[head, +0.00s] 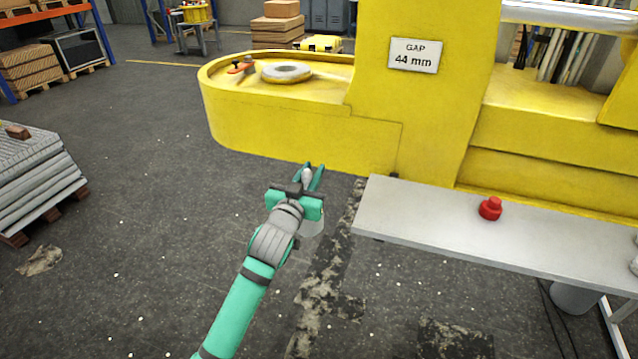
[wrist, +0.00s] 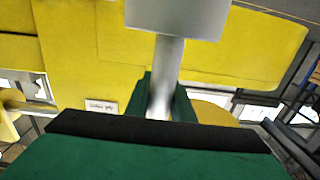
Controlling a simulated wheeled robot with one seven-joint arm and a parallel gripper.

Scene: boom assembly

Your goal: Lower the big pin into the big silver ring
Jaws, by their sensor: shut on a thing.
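The big silver ring (head: 287,72) lies flat on top of the rounded end of the yellow boom (head: 300,130) in the head view. My gripper (head: 314,178) is in front of the boom's near side, apart from the ring and closer to me. It is shut on the big pin's slim grey shaft, which also shows between the fingers in the wrist view (wrist: 165,80). The pin's wider grey part (wrist: 178,14) is at the top of the wrist view. In the head view this wide part hangs below my gripper, partly hidden by it.
An orange-red tool (head: 241,66) lies left of the ring. A tall yellow block with a "GAP 44 mm" sign (head: 414,55) rises right of it. A grey bench (head: 430,215) with a red knob-like object (head: 490,208) stands at right. Floor at left is mostly clear.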

